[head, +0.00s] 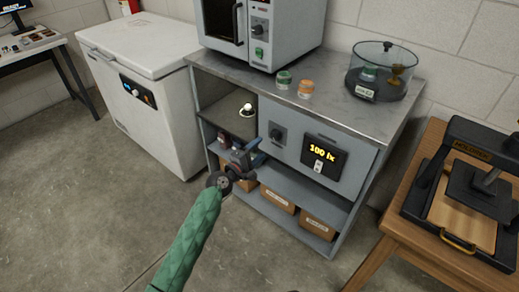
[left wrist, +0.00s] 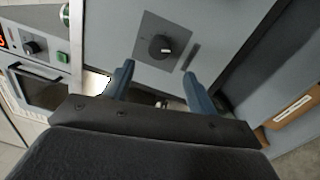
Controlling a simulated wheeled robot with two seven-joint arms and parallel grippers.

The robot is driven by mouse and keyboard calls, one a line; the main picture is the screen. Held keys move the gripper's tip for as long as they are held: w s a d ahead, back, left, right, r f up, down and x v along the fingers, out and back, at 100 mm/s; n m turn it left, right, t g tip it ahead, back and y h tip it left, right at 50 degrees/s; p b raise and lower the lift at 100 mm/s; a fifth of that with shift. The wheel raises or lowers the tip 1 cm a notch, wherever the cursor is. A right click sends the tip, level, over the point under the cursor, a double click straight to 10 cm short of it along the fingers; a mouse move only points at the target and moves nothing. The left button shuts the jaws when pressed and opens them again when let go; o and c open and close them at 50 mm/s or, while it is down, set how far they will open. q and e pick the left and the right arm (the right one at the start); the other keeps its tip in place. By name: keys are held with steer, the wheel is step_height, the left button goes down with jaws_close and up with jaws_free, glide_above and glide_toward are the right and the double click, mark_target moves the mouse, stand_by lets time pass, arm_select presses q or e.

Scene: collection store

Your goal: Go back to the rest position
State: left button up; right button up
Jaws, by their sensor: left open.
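My left gripper (head: 251,155) is at the front of the grey cabinet (head: 350,116), its arm in a green sleeve coming up from the bottom. It is open and empty, its two blue fingers apart in the left wrist view (left wrist: 158,90). A black rotary knob (head: 277,134) on the cabinet's front panel is close to the fingers. In the left wrist view the knob (left wrist: 161,47) shows beyond and between the fingertips, apparently apart from them. A display (head: 321,153) beside the knob reads "100 lx". My right gripper is in neither view.
An open cabinet compartment with a small lit lamp (head: 246,109) is left of the panel. Cardboard boxes (head: 277,199) fill the lower shelf. A white chest freezer (head: 150,90) is left, a wooden table right.

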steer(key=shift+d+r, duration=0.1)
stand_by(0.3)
